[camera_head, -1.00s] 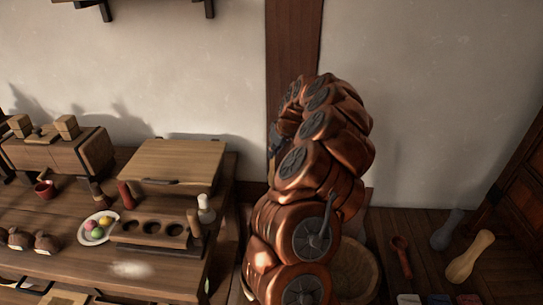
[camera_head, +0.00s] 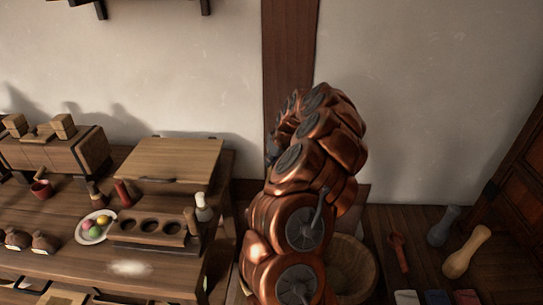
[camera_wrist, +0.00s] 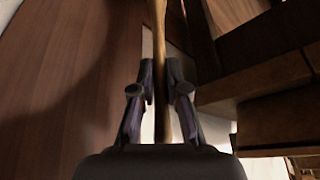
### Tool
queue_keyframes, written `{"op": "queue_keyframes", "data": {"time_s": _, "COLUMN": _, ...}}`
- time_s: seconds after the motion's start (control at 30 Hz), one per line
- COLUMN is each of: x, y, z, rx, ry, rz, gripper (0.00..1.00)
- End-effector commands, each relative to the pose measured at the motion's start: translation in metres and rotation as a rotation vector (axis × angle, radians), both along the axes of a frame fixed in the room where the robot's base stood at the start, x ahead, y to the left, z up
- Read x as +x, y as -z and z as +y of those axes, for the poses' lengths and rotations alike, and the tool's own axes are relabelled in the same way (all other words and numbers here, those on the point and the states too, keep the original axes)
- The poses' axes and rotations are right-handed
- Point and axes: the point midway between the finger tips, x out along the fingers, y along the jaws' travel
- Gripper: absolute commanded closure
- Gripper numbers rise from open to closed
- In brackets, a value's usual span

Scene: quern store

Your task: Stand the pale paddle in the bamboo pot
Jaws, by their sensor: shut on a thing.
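My gripper (camera_wrist: 161,88) shows in the wrist view with its two dark fingers shut on a slim pale wooden shaft, which I take to be the pale paddle (camera_wrist: 160,35). The shaft runs up out of the top of the picture, so its far end is hidden. In the head view my copper arm covers the gripper and the paddle. I cannot make out the bamboo pot for certain in either view.
A round wooden tub (camera_head: 354,268) stands partly behind my arm. The left table (camera_head: 75,262) holds a box (camera_head: 168,159), a holed block (camera_head: 150,227) and a plate (camera_head: 92,236). At right lie a red ladle (camera_head: 398,252) and a pale dumbbell-shaped piece (camera_head: 467,251).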

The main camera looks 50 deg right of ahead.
Motion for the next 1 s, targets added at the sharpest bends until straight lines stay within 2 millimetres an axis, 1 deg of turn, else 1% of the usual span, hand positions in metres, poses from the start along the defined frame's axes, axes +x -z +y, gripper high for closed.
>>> {"op": "queue_keyframes", "data": {"time_s": 0.2, "x": 0.000, "y": 0.016, "z": 0.000, "rx": 0.001, "ry": 0.000, "rz": 0.002, "gripper": 1.00}}
{"op": "queue_keyframes", "data": {"time_s": 1.0, "x": 0.000, "y": 0.067, "z": 0.000, "rx": 0.000, "ry": 0.000, "rz": -0.001, "gripper": 1.00}}
